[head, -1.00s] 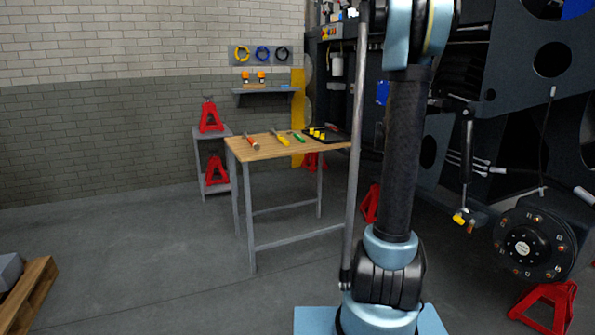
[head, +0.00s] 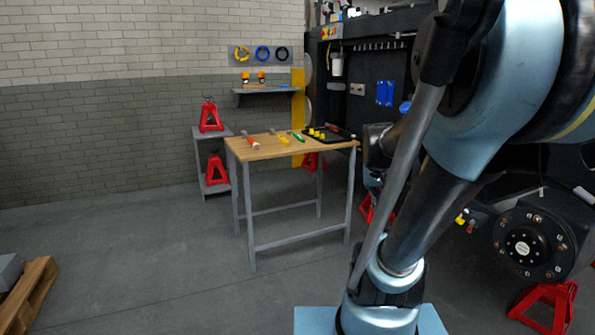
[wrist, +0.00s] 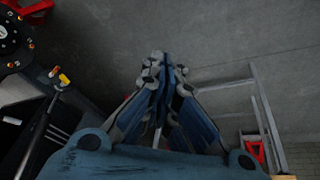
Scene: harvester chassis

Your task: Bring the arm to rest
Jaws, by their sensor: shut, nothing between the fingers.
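My gripper (wrist: 165,72) shows in the wrist view, with its fingers closed together and nothing between them. It points over the grey floor, apart from any object. In the head view my arm fills the right side, leaning to the right from its base, with its upper links close to the camera. My gripper cannot be made out clearly in the head view.
A wooden-topped workbench (head: 262,153) with several tools stands left of my arm. A dark chassis (head: 375,65) with a round hub (head: 528,243) stands behind and right. Red jack stands (head: 545,305) are on the floor. The floor at left (head: 130,245) is mostly clear, except a pallet (head: 30,290).

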